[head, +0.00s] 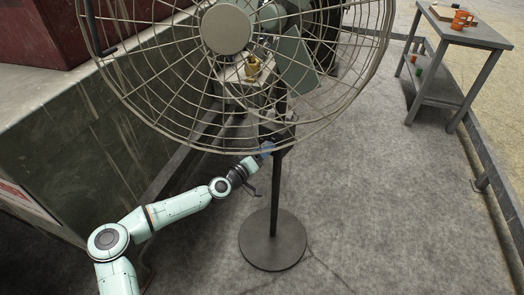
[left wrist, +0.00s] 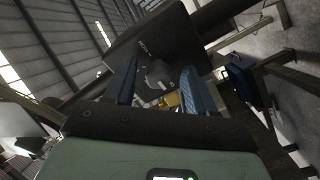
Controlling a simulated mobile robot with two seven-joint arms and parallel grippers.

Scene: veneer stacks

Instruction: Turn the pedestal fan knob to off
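The pedestal fan (head: 227,30) stands upright with its large wire cage facing me, on a dark post (head: 275,190) and a round base (head: 272,240). My left gripper (head: 266,148) reaches in from the left to the post, just below the cage. In the left wrist view, its two blue fingers (left wrist: 160,88) are apart, on either side of a dark round knob (left wrist: 160,74). The knob is on the face of a dark control box (left wrist: 150,42). I cannot tell whether the fingers touch the knob. The knob's setting is not readable. My right gripper is not in view.
A dark green stone-like wall (head: 100,135) runs along the left. A grey side table (head: 465,35) with orange cups (head: 461,19) stands at the upper right. The grey floor (head: 390,200) right of the fan is clear.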

